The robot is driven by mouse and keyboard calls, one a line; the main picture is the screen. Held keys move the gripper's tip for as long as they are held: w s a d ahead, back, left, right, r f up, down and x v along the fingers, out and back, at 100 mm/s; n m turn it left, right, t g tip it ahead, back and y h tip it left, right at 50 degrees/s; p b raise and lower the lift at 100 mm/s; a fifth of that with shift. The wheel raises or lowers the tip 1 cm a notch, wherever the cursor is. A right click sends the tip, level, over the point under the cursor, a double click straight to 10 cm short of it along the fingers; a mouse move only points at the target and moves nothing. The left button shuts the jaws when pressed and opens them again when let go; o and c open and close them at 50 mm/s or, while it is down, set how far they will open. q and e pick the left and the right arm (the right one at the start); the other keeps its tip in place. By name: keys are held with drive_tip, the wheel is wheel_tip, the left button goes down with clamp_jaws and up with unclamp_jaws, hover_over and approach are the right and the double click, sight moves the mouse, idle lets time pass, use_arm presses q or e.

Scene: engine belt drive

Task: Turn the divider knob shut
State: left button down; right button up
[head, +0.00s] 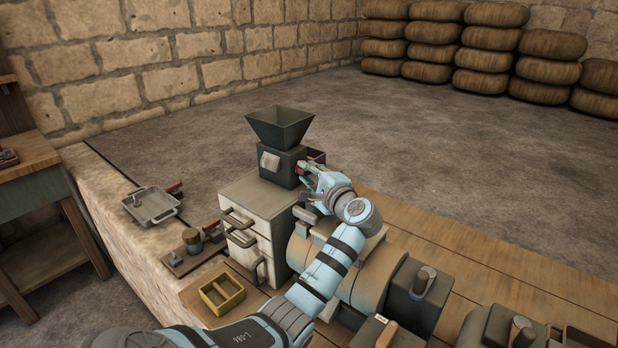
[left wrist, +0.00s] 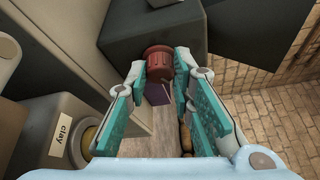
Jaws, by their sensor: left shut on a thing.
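The divider knob (left wrist: 158,64) is a red-brown ribbed knob on the side of a dark box (left wrist: 150,28). In the left wrist view it sits between the fingertips of my left gripper (left wrist: 161,72), which is shut on it. In the head view the knob shows as a small red spot (head: 303,168) at the right side of the dark machine (head: 282,166), below its hopper (head: 279,127). My left gripper (head: 308,177) reaches it from the right and partly hides it. How far the knob is turned cannot be told. My right gripper is not in view.
The machine stands on a pale drawer cabinet (head: 262,212). A yellow divided tray (head: 222,293) lies in front. A metal tray (head: 152,205) rests on the stone ledge at left. A container labelled "clay" (left wrist: 70,139) is close to my left gripper. Sacks (head: 480,48) are stacked far back.

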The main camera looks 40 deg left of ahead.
use_arm(q)
drive_tip(key=shift+f+n+b, duration=0.15)
drive_tip(key=shift+n+b, duration=0.2)
drive_tip(key=shift+n, duration=0.05)
drive_tip(key=c, duration=1.4)
unclamp_jaws()
